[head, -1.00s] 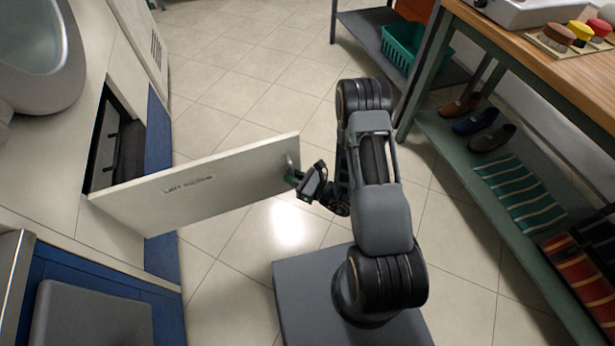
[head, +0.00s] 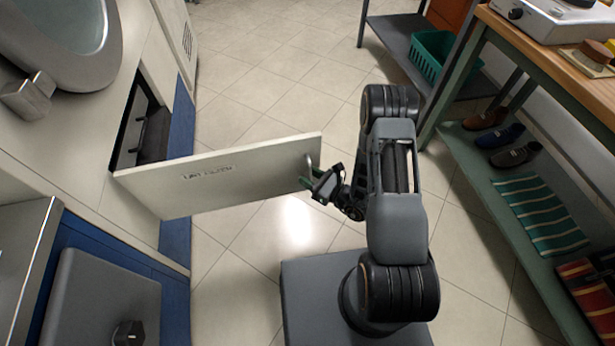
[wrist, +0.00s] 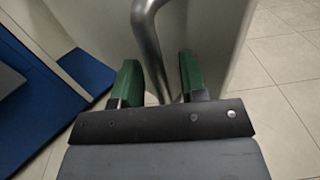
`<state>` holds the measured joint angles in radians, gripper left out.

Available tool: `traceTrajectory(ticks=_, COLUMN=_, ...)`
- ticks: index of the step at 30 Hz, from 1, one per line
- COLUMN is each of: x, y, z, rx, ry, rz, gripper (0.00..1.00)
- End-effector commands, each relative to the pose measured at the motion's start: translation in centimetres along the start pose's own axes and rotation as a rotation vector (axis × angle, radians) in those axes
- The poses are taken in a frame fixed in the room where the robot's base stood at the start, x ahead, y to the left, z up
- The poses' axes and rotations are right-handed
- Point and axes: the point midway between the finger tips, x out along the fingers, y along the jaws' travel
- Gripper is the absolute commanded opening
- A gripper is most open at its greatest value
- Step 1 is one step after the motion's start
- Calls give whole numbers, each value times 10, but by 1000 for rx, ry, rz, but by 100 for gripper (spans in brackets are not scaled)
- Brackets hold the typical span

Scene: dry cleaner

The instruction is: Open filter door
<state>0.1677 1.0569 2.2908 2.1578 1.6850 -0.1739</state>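The filter door (head: 240,182) is a flat cream panel with a dark label. It stands swung wide open, roughly square to the machine front, and the dark filter opening (head: 148,135) shows behind its hinge edge. A curved metal handle (head: 309,163) sits near the door's free end; it also shows in the wrist view (wrist: 147,38). My gripper (head: 308,182) is at this handle. In the wrist view its two green fingers (wrist: 161,82) stand apart on either side of the handle bar, with gaps visible between bar and fingers.
Open tiled floor (head: 265,105) lies beyond the door. A green workbench (head: 460,185) with shoes and folded cloths on its lower shelf stands to the right. A teal basket (head: 432,62) sits on a rack at the back. The machine's blue base (head: 176,235) is at left.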

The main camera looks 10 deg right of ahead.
Motion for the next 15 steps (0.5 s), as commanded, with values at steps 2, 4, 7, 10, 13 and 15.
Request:
traceTrajectory(ticks=2, x=0, y=0, z=0, rx=0, ry=0, rz=-1, gripper=39)
traceTrajectory(ticks=4, x=-1, y=0, z=0, rx=0, ry=0, rz=-2, gripper=39)
traceTrajectory(ticks=7, x=-8, y=-1, z=0, rx=2, ry=1, rz=-4, gripper=39)
traceTrajectory(ticks=10, x=-22, y=-2, z=1, rx=4, ry=2, rz=-7, gripper=39)
traceTrajectory(ticks=13, x=-42, y=-2, z=1, rx=4, ry=2, rz=-10, gripper=39)
traceTrajectory(ticks=15, x=-57, y=-2, z=1, rx=5, ry=1, rz=-11, gripper=39)
